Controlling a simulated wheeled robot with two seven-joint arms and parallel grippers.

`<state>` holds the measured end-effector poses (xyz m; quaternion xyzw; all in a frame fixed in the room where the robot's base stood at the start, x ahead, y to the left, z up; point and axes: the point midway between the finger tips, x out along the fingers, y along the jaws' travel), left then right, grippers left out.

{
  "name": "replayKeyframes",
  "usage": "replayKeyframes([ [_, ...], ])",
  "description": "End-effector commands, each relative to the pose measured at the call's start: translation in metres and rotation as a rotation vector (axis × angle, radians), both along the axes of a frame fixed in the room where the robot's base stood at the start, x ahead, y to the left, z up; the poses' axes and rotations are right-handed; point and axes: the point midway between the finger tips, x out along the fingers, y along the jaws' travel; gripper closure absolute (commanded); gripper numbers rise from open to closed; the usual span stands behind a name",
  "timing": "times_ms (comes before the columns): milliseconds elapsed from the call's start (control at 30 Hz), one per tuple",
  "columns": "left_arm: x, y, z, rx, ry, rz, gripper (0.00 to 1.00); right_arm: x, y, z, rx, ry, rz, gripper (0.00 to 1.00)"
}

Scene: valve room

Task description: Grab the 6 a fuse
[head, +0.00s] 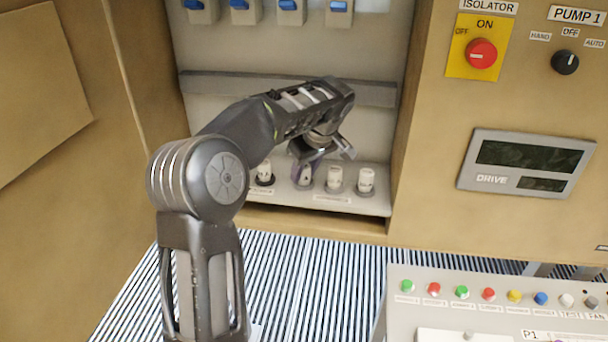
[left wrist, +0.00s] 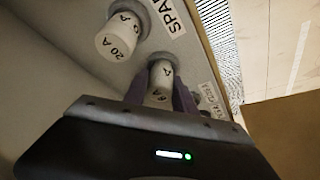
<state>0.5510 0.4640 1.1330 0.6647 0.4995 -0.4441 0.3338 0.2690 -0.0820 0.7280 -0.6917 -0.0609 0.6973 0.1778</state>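The 6 A fuse (left wrist: 160,78) is a pale cylinder marked "6 A", seated in its holder on the panel. In the left wrist view it stands between the two purple fingers of my left gripper (left wrist: 159,95). The fingers lie close on both sides; whether they touch it cannot be told. In the head view my left gripper (head: 312,168) is down at the fuse shelf (head: 290,197), with a purple finger partly covering the fuse (head: 305,174). My right gripper is not in view.
A 20 A fuse (left wrist: 118,36) stands beside it, near a "SPA..." label (left wrist: 168,17). Cabinet walls close in the recess left and right. A button console (head: 500,310) stands at the lower right.

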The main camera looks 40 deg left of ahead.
Motion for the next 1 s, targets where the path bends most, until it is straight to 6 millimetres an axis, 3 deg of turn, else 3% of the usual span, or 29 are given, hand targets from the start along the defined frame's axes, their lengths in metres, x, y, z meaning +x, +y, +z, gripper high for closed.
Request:
replayKeyframes([
  [367,0.0000,0.0000,0.0000,0.000,0.000,0.000,1.00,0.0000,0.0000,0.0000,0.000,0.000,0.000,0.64],
  [1000,0.0006,0.0001,0.0092,0.001,-0.003,0.000,1.00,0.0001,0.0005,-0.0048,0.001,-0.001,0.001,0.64],
])
